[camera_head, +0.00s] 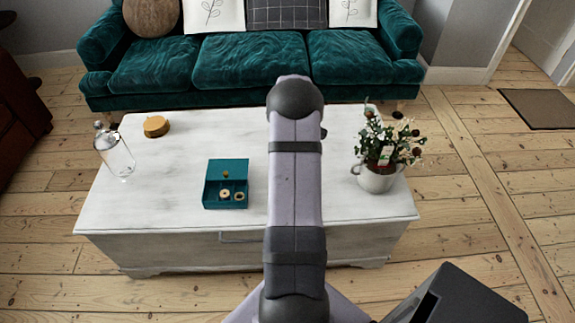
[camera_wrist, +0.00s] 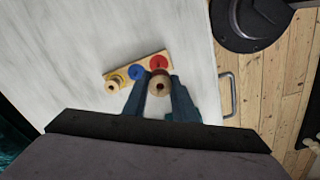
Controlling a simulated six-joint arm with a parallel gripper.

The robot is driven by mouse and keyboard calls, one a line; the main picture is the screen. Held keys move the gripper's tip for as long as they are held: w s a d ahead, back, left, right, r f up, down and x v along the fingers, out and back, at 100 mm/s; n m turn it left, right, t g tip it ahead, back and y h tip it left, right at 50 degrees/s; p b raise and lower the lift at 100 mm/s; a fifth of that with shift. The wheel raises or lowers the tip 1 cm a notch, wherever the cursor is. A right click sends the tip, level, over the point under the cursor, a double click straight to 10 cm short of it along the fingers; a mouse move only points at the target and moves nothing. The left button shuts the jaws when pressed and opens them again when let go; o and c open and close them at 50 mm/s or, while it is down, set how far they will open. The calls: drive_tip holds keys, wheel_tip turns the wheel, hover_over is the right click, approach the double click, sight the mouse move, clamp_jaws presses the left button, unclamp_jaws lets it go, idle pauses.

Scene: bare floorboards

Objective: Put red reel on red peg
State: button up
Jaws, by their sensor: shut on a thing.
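In the wrist view, my gripper (camera_wrist: 158,88) is shut on a reel, which I take for the red reel (camera_wrist: 159,85). It has a pale wooden end with a dark hole facing the camera and a reddish edge. Just beyond it lies a wooden peg board (camera_wrist: 108,76) with yellow, blue (camera_wrist: 136,72) and red spots in a row. I cannot tell whether the reel touches the board. In the head view, my arm hides the gripper and the board.
Another wooden reel (camera_wrist: 112,86) is at the board's yellow end. On the white chest, a teal box (camera_head: 227,196) holds small reels. A glass bottle (camera_head: 115,155), a wooden lidded piece (camera_head: 156,126) and a potted plant (camera_head: 377,178) stand apart. The chest's front edge is near.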

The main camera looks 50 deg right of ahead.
drive_tip(key=shift+w+d+r+p, duration=0.1)
drive_tip(key=shift+w+p, duration=0.05)
drive_tip(key=shift+p, duration=0.2)
idle(0.3)
drive_tip(key=shift+f+b, duration=1.4)
drive_tip(key=shift+f, duration=1.2)
drive_tip(key=shift+f+b, duration=0.85)
drive_tip(key=shift+f, duration=0.9)
drive_tip(key=o, duration=1.1)
drive_tip(key=shift+r, duration=0.15)
drive_tip(key=shift+r+p, duration=2.9)
drive_tip(key=shift+r, duration=0.5)
